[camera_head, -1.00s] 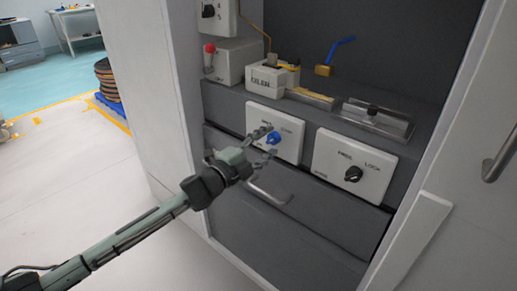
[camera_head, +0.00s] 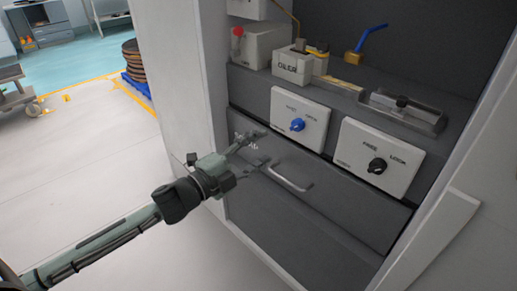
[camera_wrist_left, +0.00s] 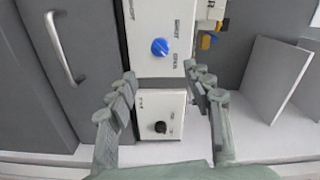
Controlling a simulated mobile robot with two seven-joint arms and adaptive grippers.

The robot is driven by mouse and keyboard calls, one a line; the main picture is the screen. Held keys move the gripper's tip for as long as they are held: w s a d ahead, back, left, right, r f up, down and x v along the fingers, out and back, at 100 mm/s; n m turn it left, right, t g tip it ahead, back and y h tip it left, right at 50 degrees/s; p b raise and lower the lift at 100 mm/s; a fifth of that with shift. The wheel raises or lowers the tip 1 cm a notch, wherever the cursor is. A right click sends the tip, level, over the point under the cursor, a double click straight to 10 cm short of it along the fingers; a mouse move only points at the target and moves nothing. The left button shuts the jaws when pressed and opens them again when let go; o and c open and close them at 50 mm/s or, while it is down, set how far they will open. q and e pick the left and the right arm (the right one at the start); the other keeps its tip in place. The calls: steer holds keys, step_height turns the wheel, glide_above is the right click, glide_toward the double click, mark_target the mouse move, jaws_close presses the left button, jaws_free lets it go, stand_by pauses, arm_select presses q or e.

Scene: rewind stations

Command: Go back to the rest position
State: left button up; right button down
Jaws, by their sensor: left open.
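My left gripper (camera_head: 258,150) is open and empty in the head view, in front of the grey drawer front and left of its handle. It stands apart from the blue knob (camera_head: 297,125) on the left white panel (camera_head: 313,115). In the left wrist view the open fingers (camera_wrist_left: 163,92) frame a white panel with a black knob (camera_wrist_left: 161,127), and the blue knob (camera_wrist_left: 160,46) shows beyond them. Nothing is between the fingers. My right gripper is not in view.
A drawer handle (camera_head: 290,180) sticks out below the panels. The black knob (camera_head: 377,166) sits on the right panel. A white box marked OILER (camera_head: 293,68) and a metal tray (camera_head: 402,112) stand on the shelf above. White cabinet walls flank the bay; the floor at left (camera_head: 80,150) is clear.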

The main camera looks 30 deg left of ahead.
arm_select(q)
steer(key=s+a+f+n+g+y, duration=0.2)
steer(key=a+f+n, duration=0.1)
steer(key=f, duration=0.5)
steer(key=s+a+f+n+g+y, duration=0.1)
steer(key=a+f+n+y, duration=0.25)
steer(key=f, duration=0.45)
steer(key=s+a+f+n+g+y, duration=0.2)
steer(key=f+n, duration=0.2)
steer(key=f, duration=0.4)
steer(key=s+d+f+n+g, duration=0.2)
steer(key=s+f+g, duration=0.3)
steer(key=s+f, duration=0.6)
steer(key=s+d+f+n+g, duration=0.2)
steer(key=s+f+n+g, duration=0.2)
steer(key=s+f, duration=0.7)
steer(key=shift+s+d+n+g, duration=0.4)
steer(key=shift+s+n, duration=0.1)
steer(key=shift+n, duration=0.05)
